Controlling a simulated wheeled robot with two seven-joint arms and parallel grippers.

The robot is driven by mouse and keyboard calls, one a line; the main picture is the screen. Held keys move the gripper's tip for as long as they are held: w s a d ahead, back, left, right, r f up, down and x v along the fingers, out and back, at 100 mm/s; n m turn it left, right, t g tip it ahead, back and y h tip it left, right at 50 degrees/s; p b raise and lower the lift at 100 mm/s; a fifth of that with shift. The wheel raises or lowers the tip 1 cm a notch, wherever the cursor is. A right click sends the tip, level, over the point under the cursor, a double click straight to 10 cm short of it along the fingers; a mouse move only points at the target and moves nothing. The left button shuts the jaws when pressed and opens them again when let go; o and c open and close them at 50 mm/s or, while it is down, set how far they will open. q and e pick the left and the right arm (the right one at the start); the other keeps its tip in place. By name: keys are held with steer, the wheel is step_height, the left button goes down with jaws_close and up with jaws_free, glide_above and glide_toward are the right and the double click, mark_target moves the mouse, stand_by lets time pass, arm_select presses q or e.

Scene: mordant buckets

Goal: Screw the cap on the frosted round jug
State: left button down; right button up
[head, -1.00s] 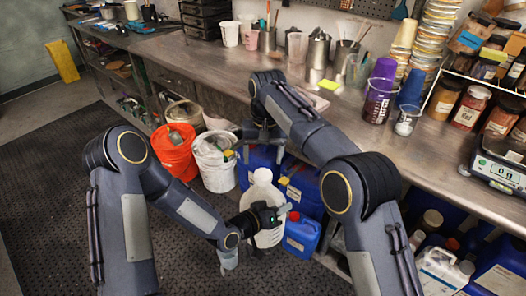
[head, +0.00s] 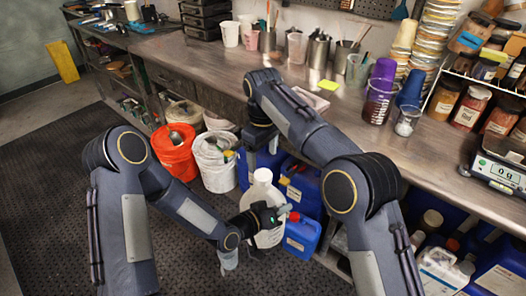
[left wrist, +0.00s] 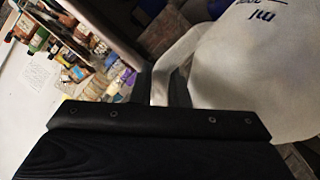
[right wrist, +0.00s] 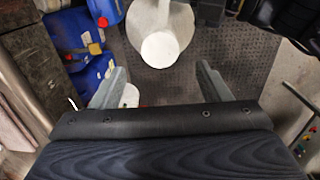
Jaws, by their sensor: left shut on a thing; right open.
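The frosted round jug (head: 265,236) is held upright in the middle of the head view, near the floor in front of the bench. My left gripper (head: 270,216) is shut on it at its side. In the left wrist view the jug's pale wall and handle (left wrist: 176,62) fill the upper right. A round white top, seemingly the cap (head: 262,175), sits at the jug's neck and shows in the right wrist view (right wrist: 160,49); how tightly it sits, I cannot tell. My right gripper (head: 262,146) is open and empty, pointing down above the jug, apart from it.
Blue canisters (head: 301,236) stand close behind and right of the jug under the bench. An orange bucket (head: 173,155) and a white bucket (head: 217,172) stand to the left. The bench edge runs behind my right arm. The dark floor mat (head: 60,200) at left is clear.

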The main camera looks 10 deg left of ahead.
mark_target(263, 174)
steer(key=shift+f, duration=3.6)
steer(key=c, duration=1)
steer(key=o, duration=1.1)
steer(key=shift+o, duration=0.2)
steer(key=shift+r, duration=0.1)
step_height(263, 174, up, 12)
steer(key=shift+d, duration=0.1)
